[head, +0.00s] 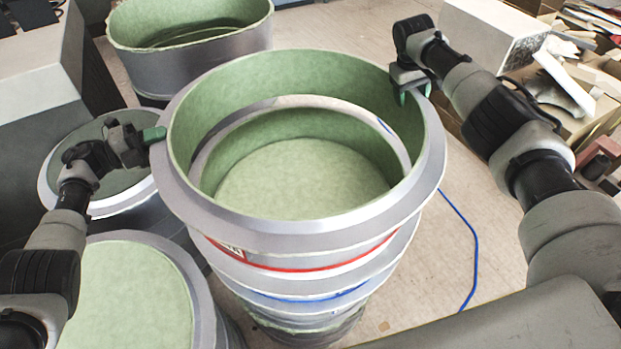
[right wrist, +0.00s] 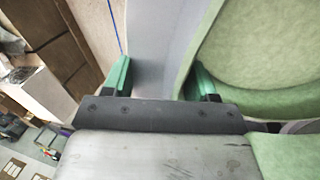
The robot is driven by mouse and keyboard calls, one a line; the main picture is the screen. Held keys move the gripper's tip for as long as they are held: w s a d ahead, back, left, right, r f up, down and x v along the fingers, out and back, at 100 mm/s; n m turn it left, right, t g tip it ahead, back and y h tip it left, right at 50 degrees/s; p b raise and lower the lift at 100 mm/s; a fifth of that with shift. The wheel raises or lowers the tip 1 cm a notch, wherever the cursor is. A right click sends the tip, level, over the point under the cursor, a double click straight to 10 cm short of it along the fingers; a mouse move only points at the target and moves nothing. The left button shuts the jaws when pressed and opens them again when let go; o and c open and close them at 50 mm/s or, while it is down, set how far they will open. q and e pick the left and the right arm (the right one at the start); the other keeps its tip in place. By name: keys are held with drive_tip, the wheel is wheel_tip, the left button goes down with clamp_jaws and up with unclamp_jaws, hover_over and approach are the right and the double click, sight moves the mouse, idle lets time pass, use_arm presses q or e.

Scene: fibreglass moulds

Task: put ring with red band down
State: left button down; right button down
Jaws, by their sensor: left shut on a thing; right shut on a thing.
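The ring with the red band (head: 300,232) is a large grey ring with a green inside and a wide sloping flange, in the middle of the head view. Its red band shows low on the front wall. My left gripper (head: 155,134) is shut on its left rim. My right gripper (head: 413,90) is shut on its right rim at the back. In the right wrist view, the fingers of my right gripper (right wrist: 160,80) stand on either side of the wall. Below the ring is a stack of grey rings with a blue band (head: 310,300). I cannot tell whether the ring touches this stack.
Green-lined moulds stand at the back (head: 190,45), at the left (head: 55,165) and at the front left (head: 135,290), close to the stack. A blue cable (head: 474,245) lies on the floor at the right. Boxes and scraps (head: 555,85) fill the back right.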

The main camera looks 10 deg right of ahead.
use_arm(q)
drive_tip(key=shift+w+d+f+b, duration=0.3)
drive_tip(key=shift+f+b, duration=0.05)
drive_tip(key=shift+f, duration=0.25)
use_arm(e)
drive_tip(key=shift+s+d+f, duration=0.1)
drive_tip(key=shift+d+f, duration=0.3)
drive_tip(key=shift+f, duration=0.1)
use_arm(q)
drive_tip(key=shift+s+r, duration=0.1)
drive_tip(key=shift+s, duration=0.05)
use_arm(e)
drive_tip(key=shift+s+r, duration=0.1)
